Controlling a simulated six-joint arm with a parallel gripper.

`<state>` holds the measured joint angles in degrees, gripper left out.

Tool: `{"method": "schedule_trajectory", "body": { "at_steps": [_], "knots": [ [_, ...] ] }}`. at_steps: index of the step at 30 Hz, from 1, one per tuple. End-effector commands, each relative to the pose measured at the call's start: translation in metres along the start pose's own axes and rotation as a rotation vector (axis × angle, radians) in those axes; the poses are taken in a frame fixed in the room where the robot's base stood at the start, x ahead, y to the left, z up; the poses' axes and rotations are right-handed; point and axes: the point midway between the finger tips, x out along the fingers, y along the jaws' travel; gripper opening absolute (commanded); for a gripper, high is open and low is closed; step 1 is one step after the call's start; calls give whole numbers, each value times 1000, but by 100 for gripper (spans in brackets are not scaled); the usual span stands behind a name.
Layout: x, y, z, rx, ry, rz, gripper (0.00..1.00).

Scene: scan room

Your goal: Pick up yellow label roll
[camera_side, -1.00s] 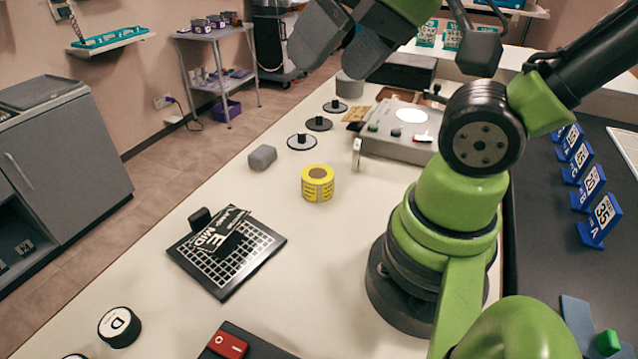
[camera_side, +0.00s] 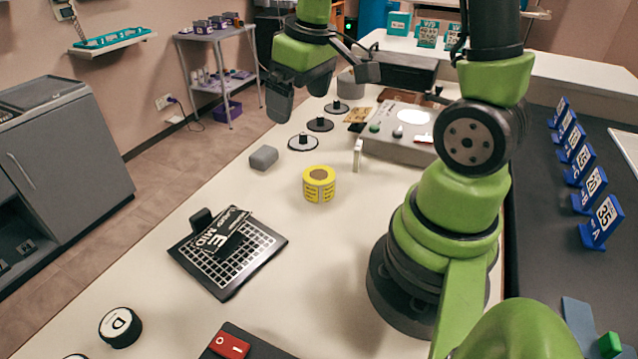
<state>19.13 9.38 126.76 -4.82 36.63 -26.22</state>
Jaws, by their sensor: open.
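The yellow label roll (camera_side: 319,186) stands upright on the pale table, with a brown core showing on top and dark print on its side. My gripper (camera_side: 280,108) is in the air above and to the left of the roll, pointing down. It is open and apart from the roll, with nothing seen between its dark fingers. The two fingers overlap in this view, so the gap between them is hard to see.
A grey block (camera_side: 263,158) and several black discs (camera_side: 303,142) lie near the roll. A grey device (camera_side: 400,140) stands behind it to the right. A black grid plate (camera_side: 228,255) lies in front left. Bare table surrounds the roll.

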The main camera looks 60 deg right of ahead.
Motion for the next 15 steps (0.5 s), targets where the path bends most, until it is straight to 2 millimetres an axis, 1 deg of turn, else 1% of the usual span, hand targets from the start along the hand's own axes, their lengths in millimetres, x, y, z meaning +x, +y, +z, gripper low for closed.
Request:
{"method": "schedule_trajectory", "body": {
  "at_steps": [1,3,6,9,15],
  "knots": [
    [20,12,0,-20,-50,3,99],
    [44,26,2,-59,-100,3,99],
    [72,41,8,-105,-158,-6,99],
    [92,51,14,-139,-196,-17,99],
    [115,57,22,-165,-223,-28,99]
  ]
}}
